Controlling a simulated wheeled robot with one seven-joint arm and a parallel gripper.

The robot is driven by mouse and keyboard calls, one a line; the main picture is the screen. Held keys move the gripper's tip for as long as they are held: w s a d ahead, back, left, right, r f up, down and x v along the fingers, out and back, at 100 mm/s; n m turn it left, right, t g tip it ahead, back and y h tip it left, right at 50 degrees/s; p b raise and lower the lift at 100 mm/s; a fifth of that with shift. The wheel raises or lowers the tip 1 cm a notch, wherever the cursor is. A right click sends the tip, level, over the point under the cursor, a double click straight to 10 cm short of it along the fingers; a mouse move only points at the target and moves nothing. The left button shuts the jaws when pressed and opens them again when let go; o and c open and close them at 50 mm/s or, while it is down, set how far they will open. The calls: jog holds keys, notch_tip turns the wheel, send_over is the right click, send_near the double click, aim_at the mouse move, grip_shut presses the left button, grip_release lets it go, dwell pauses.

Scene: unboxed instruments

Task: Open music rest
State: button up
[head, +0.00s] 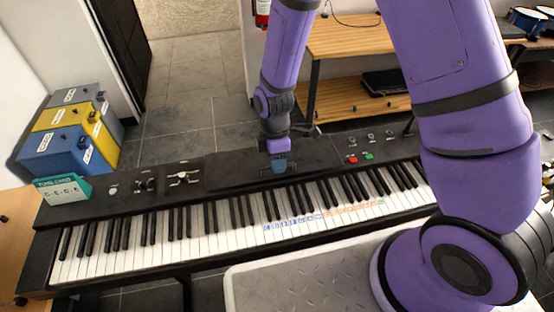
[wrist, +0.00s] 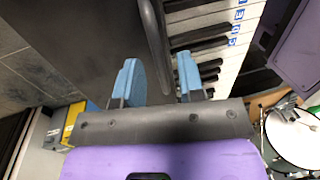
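The black keyboard (head: 130,203) stretches across the middle of the head view. A plain dark panel that looks like the music rest (head: 232,172) lies about flat on its top, behind the keys. My gripper (head: 279,166) points down at this panel, partly hiding it. In the wrist view, the two blue fingers of my gripper (wrist: 160,82) are apart. A dark rounded bar or edge (wrist: 154,40), seemingly part of the rest, runs between them. I cannot tell whether either finger touches it.
A teal card (head: 62,191) stands at the keyboard's left end, beside knobs. Blue, yellow and grey boxes (head: 55,148) stand at the left. Wooden shelving (head: 345,38) is behind. Red and green buttons (head: 360,158) are right of my gripper.

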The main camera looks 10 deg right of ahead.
jog(key=shift+c, duration=0.2)
grip_shut()
jog(key=shift+r, duration=0.1)
